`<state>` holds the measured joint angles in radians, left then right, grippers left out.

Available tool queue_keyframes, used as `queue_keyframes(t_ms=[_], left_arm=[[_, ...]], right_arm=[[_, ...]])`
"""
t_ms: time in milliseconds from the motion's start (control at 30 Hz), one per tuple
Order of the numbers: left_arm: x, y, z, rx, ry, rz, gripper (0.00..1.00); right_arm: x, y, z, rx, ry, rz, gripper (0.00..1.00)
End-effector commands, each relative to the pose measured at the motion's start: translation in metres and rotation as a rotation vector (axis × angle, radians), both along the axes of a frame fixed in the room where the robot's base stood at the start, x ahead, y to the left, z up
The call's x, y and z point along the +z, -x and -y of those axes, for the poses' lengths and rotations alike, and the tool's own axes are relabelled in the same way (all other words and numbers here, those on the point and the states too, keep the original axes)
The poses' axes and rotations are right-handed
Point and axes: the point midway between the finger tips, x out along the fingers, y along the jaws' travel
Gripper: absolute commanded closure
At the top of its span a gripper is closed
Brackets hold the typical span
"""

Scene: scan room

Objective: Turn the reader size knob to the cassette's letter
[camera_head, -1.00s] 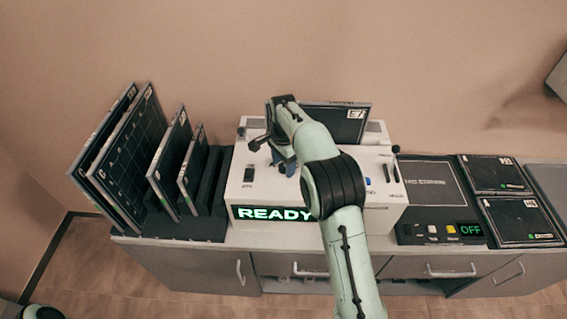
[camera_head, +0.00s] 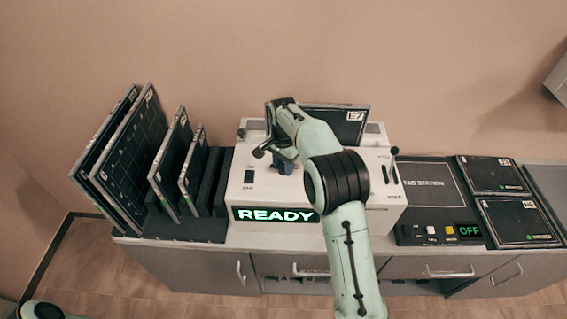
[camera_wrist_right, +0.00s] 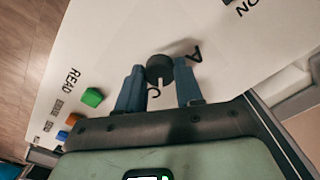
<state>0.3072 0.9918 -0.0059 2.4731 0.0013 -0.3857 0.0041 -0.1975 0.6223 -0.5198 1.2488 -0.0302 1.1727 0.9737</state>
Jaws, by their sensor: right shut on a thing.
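The white reader (camera_head: 237,190) stands mid-counter, its front display lit READY. A dark cassette (camera_head: 341,125) labelled E7 stands at its back, partly behind my right arm; I cannot make out a size letter on it. My right gripper (camera_head: 284,166) is over the reader's top. In the right wrist view, the gripper (camera_wrist_right: 160,85) has its two blue fingers shut on the round black size knob (camera_wrist_right: 160,67). The knob is hidden in the head view. My left gripper is not visible.
A dark rack (camera_head: 185,229) with several upright cassettes stands left of the reader. At right is a dark station panel (camera_head: 430,182) with an OFF display and flat cassettes beside it. Green (camera_wrist_right: 92,97) and blue (camera_wrist_right: 62,135) buttons sit near the knob.

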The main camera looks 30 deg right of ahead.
Motion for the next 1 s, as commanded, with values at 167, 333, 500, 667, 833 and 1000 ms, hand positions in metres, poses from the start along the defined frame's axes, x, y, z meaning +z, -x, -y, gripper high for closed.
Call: queue_keyframes(t_ms=[167, 333, 500, 667, 833, 1000], left_arm=[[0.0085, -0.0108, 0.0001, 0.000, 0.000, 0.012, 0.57], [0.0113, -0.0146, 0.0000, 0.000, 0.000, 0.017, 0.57], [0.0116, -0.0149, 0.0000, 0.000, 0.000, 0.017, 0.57], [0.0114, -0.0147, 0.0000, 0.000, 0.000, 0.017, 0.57], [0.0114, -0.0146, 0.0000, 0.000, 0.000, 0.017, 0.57], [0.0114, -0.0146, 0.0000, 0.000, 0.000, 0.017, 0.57]], right_arm=[[0.0023, -0.0007, 0.0002, 0.165, -0.001, 0.001, 0.95], [0.0012, -0.0002, 0.0005, 0.326, -0.001, 0.000, 0.95], [0.0003, 0.0001, 0.0006, 0.477, 0.000, 0.000, 0.95], [0.0002, 0.0001, 0.0003, 0.600, -0.001, 0.001, 0.95], [0.0002, 0.0002, 0.0007, 0.698, 0.001, 0.000, 0.95], [0.0004, 0.0000, 0.0000, 0.762, 0.000, 0.001, 0.95]])
